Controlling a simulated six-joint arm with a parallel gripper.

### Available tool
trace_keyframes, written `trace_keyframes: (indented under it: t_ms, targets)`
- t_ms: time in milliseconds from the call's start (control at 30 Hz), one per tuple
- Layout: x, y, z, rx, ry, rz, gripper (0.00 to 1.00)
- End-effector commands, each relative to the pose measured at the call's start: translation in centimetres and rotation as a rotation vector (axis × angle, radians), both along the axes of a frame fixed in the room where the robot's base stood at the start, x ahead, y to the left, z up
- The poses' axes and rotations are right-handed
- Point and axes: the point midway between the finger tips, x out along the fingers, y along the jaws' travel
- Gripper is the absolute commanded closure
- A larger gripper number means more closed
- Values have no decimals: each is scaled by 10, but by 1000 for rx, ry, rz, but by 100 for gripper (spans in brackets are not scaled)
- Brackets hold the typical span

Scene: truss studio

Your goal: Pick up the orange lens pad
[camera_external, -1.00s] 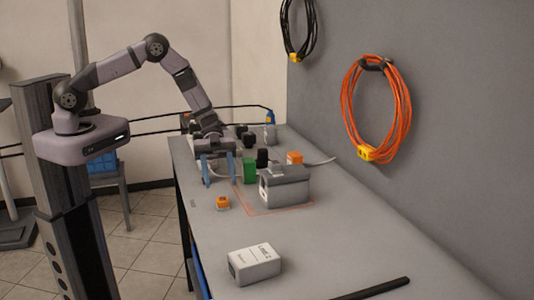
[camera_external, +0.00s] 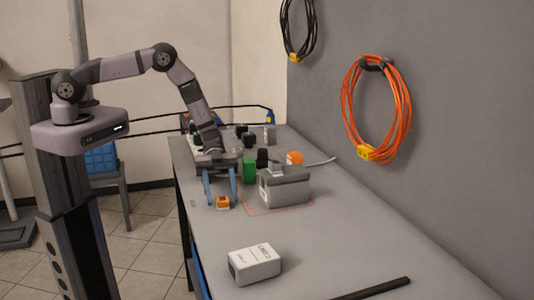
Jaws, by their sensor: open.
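A small orange block (camera_external: 223,202), which looks like the orange lens pad, lies on the grey table near its left edge. My gripper (camera_external: 221,200) points down with its two blue fingers apart, one on each side of the orange block in the picture. The fingertips are low, near the table surface. Whether the fingers touch the block cannot be told from this view. A second orange piece (camera_external: 295,158) sits farther back, behind the grey box.
A grey box (camera_external: 285,187) stands right of my gripper, with a green block (camera_external: 249,170) and a black item (camera_external: 262,158) behind it. A white labelled box (camera_external: 254,264) and a black bar (camera_external: 372,289) lie toward the front. The table between is clear.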

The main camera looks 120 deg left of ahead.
Motion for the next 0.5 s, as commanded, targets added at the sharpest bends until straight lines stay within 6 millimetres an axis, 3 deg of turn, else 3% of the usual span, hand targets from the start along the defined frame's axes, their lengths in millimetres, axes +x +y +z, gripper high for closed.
trace_keyframes:
  t_ms: [67, 233, 500]
  targets:
    - [0, 0, 0, 0, 0, 0, 54]
    - [0, 0, 0, 0, 0, 0, 95]
    - [0, 0, 0, 0, 0, -1, 95]
